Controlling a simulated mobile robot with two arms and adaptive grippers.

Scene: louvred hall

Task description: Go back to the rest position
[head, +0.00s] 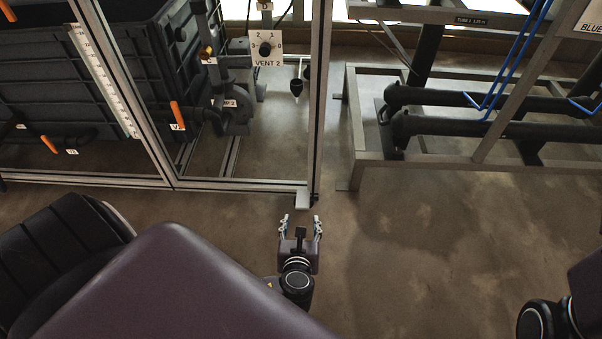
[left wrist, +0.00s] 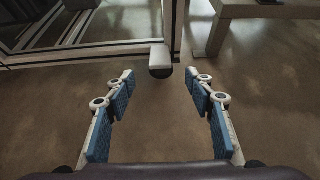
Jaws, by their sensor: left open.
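My left gripper (head: 300,222) is open and empty. In the head view it points away from me, low in the middle, just in front of the metal frame's corner post. In the left wrist view its two blue-padded fingers (left wrist: 160,103) stand apart with bare floor between them. A light bracket with a dark round end (left wrist: 161,62) at the post's foot lies beyond the fingertips, apart from them. Part of my right arm (head: 545,318) shows at the lower right edge, but its gripper is out of the picture.
A metal frame (head: 247,187) at the left encloses a dark ribbed tank (head: 70,75), orange-handled valves (head: 177,115) and a VENT 2 dial panel (head: 266,50). A rack with dark pipes (head: 470,128) and blue hoses (head: 515,62) stands at the right. The floor (head: 420,240) in front is clear.

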